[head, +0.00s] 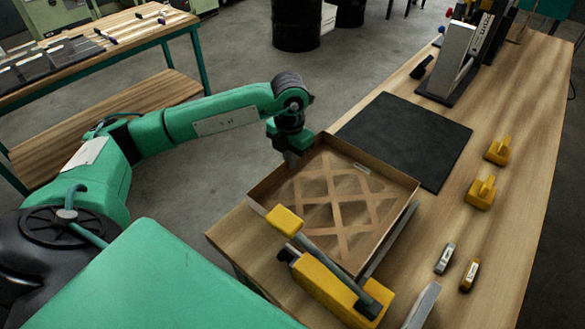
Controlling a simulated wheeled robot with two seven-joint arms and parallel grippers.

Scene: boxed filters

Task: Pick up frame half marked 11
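A brown cardboard frame half (347,210) lies at the near left of the wooden workbench, with raised side walls and a criss-cross lattice inside. No number 11 can be read on it; a small pale label shows near its far wall. My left gripper (291,158) points down at the frame's far-left wall, close to or touching it. The view does not show whether its fingers are open or shut, or whether they hold the wall. My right gripper is not in view.
A yellow tool with a dark bar (325,285) stands against the frame's near side. A black mat (405,138) lies beyond it. Two yellow clamps (498,150) (480,192) and two small hand tools (445,258) (470,275) lie right. An upright device (455,60) stands at the back.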

